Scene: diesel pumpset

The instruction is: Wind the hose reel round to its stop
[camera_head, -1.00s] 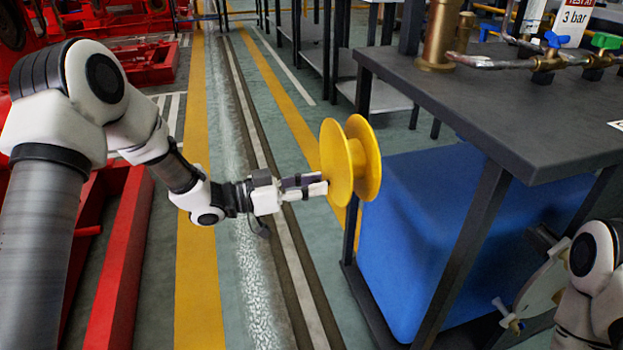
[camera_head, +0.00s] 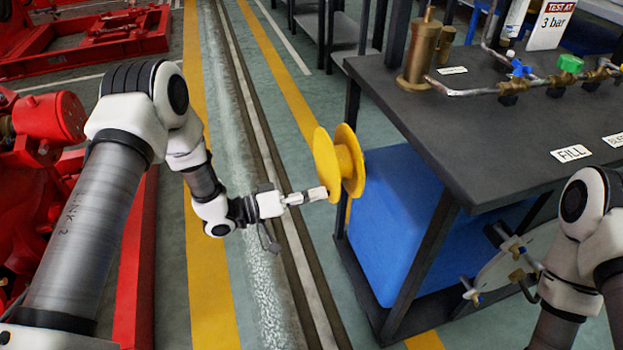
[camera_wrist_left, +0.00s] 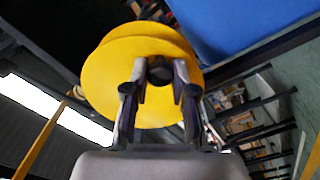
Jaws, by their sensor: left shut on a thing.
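The yellow hose reel (camera_head: 326,163) has two round flanges and sits at the left side of the dark bench. My left gripper (camera_head: 322,193) reaches it from the left, at the lower part of the near flange. In the left wrist view the reel (camera_wrist_left: 130,75) fills the upper middle, and the gripper's two fingers (camera_wrist_left: 159,82) are shut around a small dark knob or crank handle (camera_wrist_left: 159,70) on the flange face. The reel's mounting is hidden behind the flanges.
The dark bench (camera_head: 440,140) carries a brass cylinder (camera_head: 421,55), pipes with blue and green valve handles and a "3 bar" sign. A blue tank (camera_head: 385,215) stands under it. Red machine frames (camera_head: 85,45) stand at left. The striped floor between is clear.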

